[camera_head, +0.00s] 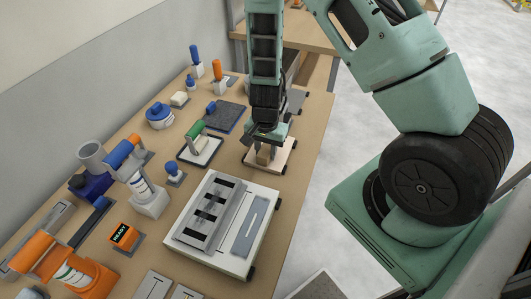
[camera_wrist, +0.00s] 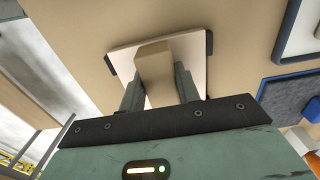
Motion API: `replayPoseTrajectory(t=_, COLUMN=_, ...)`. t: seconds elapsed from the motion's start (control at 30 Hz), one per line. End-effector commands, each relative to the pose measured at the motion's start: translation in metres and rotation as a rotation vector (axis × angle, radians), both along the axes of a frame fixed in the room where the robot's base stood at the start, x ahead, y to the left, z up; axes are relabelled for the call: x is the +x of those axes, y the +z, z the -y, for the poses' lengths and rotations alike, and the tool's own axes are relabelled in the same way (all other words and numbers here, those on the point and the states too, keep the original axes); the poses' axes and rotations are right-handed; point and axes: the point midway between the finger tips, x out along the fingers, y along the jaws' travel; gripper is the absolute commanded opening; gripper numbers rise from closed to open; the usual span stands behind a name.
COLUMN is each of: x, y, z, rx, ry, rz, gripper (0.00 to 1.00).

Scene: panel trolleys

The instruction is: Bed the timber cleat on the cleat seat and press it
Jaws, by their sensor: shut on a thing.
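The timber cleat (camera_wrist: 155,68) is a small tan wooden block. My gripper (camera_wrist: 160,88) is shut on it, with one dark finger on each side. In the head view my gripper (camera_head: 264,152) points down at the cleat (camera_head: 263,155), over a pale square board (camera_head: 281,161) with dark corner pieces. The board also shows behind the cleat in the wrist view (camera_wrist: 195,50). I cannot tell whether the cleat touches the board. The cleat seat cannot be made out for sure; a white panel trolley (camera_head: 182,247) with a grey plate (camera_head: 208,215) and black patches stands nearer.
A green-handled float (camera_head: 196,130) on a tray and a dark blue-edged mat (camera_head: 226,117) lie left of my gripper. Orange and blue tools (camera_head: 75,270) crowd the near left. The bench's right edge runs close beside the board.

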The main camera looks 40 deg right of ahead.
Motion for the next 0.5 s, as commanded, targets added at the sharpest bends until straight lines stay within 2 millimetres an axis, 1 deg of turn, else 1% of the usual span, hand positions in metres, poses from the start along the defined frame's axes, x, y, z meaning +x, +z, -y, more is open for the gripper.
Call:
replayPoseTrajectory(t=0.03, x=0.0, y=0.003, z=0.0, rx=0.0, ry=0.0, rz=0.0, gripper=0.08)
replayPoseTrajectory(t=0.5, x=0.0, y=0.015, z=0.0, rx=0.0, ry=0.0, rz=0.0, gripper=0.08)
